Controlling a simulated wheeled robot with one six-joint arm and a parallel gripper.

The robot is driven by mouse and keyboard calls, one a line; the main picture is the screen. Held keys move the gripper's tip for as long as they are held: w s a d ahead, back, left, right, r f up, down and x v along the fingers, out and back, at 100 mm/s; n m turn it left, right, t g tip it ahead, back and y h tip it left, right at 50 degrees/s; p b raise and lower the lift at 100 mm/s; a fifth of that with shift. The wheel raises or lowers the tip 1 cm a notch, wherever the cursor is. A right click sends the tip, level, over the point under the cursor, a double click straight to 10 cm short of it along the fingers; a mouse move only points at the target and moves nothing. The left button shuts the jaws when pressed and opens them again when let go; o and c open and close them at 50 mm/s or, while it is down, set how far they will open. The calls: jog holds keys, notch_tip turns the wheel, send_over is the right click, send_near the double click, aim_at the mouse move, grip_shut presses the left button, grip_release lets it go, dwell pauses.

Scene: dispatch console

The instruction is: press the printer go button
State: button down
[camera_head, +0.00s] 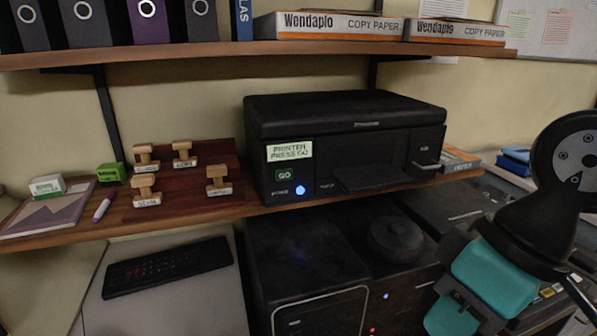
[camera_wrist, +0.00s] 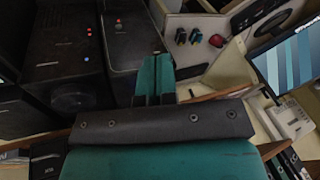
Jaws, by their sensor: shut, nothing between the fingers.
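The black printer (camera_head: 350,115) stands on the wooden shelf in the head view. Its front bears a pale label (camera_head: 289,151) reading "PRINTER PRESS GO". Below the label is the dark green GO button (camera_head: 284,174), unobstructed. A blue light (camera_head: 300,190) glows just under it. My gripper (camera_wrist: 154,75) is shut and empty in the wrist view, its teal fingers together. In the head view its teal body shows at the lower right, well right of and below the button, not touching the printer. I cannot make out the GO button in the wrist view.
Wooden stamps (camera_head: 145,190) on a rack stand left of the printer. An upper shelf (camera_head: 230,50) with copy paper boxes (camera_head: 340,25) overhangs it. Black cabinets (camera_head: 300,270) stand below, and a keyboard (camera_head: 168,267) lies at lower left. The space before the printer's front is clear.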

aim_at(284, 175)
jog(key=w+a+f+t+y+p, duration=0.1)
jog(key=w+a+t+y+p, duration=0.2)
jog(key=w+a, duration=0.3)
jog(key=w+a+f+n+t+y+p, duration=0.1)
jog(key=w+a+t+p, duration=0.3)
jog(key=w, duration=1.2)
jog(key=a+y+p, duration=0.1)
jog(key=a+p, duration=0.1)
jog(key=shift+w+a+y, duration=0.25)
jog(key=shift+a+y, duration=0.1)
jog(key=shift+y, duration=0.05)
jog(key=w+a+p, duration=0.2)
jog(key=w, duration=0.6)
jog(key=shift+w+a, duration=0.2)
jog(key=shift+w, duration=0.05)
jog(key=shift+w+f, duration=0.1)
dwell(0.4)
